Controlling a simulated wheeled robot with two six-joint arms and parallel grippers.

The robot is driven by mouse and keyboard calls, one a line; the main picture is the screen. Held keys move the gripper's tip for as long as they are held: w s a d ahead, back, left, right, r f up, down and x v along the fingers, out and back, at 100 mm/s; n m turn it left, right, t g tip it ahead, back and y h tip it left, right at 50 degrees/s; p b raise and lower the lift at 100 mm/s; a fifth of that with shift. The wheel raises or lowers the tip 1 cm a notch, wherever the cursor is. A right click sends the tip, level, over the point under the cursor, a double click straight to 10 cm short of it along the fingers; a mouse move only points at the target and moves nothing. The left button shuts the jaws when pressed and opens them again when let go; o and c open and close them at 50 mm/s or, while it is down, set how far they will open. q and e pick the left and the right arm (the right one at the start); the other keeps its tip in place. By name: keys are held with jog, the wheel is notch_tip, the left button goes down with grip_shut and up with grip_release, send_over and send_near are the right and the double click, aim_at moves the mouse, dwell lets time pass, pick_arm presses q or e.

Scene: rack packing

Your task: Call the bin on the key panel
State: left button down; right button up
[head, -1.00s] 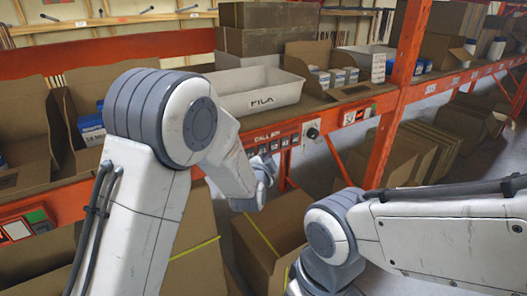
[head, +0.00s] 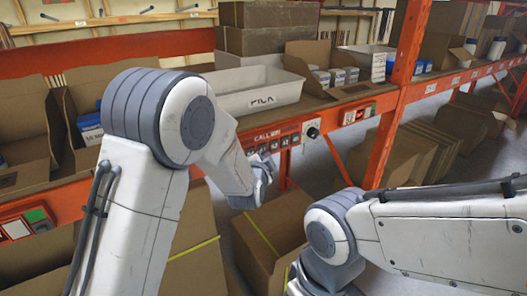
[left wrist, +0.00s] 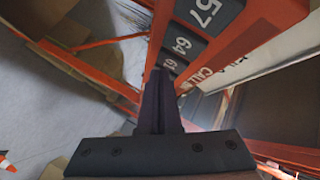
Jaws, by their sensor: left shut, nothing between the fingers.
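The key panel (head: 284,142) is a red strip marked CALL BIN on the front of the orange shelf beam, with a row of dark keys. In the left wrist view a dark key reads 57 (left wrist: 205,12) and another reads 64 (left wrist: 183,45); a further key beyond is partly hidden by the fingers. My left gripper (head: 270,165) is at the panel's left end, just in front of it. In the left wrist view its fingers (left wrist: 158,75) are shut and empty, tips close to the far keys; contact cannot be told. My right gripper is out of view.
A round black knob (head: 312,132) sits right of the panel. A white PICK bin (head: 250,92) stands on the shelf above, beside open cardboard boxes (head: 308,58). A cardboard box (head: 268,232) is below the gripper. An orange upright (head: 398,95) stands to the right.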

pick_arm(q)
jog(key=shift+w+a, duration=0.3)
jog(key=shift+w, duration=0.15)
dwell(0.7)
jog(key=shift+s+d, duration=0.1)
jog(key=shift+s, duration=0.05)
jog(key=shift+s+d+b, duration=0.3)
jog(key=shift+s+d, duration=0.1)
jog(key=shift+s, duration=0.15)
dwell(0.3)
jog(key=s+d, duration=0.1)
jog(key=s, duration=0.1)
jog(key=s+d, duration=0.2)
dwell(0.4)
dwell(0.5)
